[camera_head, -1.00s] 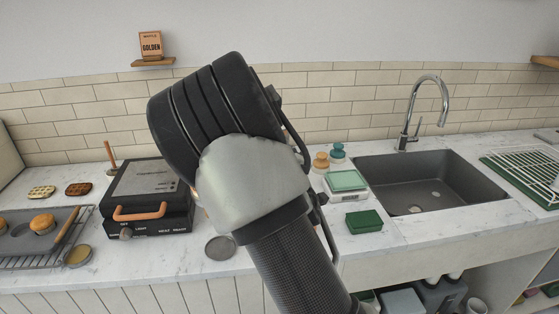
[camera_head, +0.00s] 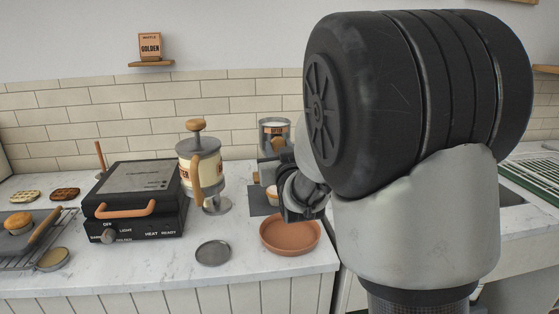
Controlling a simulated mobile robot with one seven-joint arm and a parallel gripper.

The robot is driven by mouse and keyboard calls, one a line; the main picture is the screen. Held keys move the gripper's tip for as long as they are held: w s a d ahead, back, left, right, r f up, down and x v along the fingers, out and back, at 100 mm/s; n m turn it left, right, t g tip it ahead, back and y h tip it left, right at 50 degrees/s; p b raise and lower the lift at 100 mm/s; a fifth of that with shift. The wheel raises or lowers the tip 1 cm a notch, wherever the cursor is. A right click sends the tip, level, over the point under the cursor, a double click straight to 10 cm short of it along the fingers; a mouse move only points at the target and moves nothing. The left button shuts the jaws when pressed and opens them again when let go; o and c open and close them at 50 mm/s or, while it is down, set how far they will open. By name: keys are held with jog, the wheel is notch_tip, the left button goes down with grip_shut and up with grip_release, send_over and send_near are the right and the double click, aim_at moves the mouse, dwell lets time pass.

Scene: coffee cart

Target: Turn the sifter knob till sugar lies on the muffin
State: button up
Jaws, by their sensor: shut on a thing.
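The sifter (camera_head: 273,124) is a clear-topped canister with an orange-brown label, standing at the back, right of the cream dispenser. A wooden-coloured part, apparently its knob (camera_head: 278,143), shows at its lower front. My gripper (camera_head: 280,163) reaches in from the right and is shut at this knob; its fingers are small, dark and partly hidden by my wrist. The muffin (camera_head: 272,194), in a pale cup, sits below the sifter on a dark mat (camera_head: 259,208), partly covered by my gripper. I cannot tell whether sugar lies on it.
A cream dispenser (camera_head: 207,165) with a wooden handle stands left of the sifter. A terracotta dish (camera_head: 290,246) and a round metal lid (camera_head: 213,253) lie in front. A black waffle maker (camera_head: 136,205) is further left.

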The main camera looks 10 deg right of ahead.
jog(key=shift+r+m+b, duration=0.15)
jog(key=shift+m+b, duration=0.45)
jog(key=o, duration=1)
jog(key=shift+o, duration=0.2)
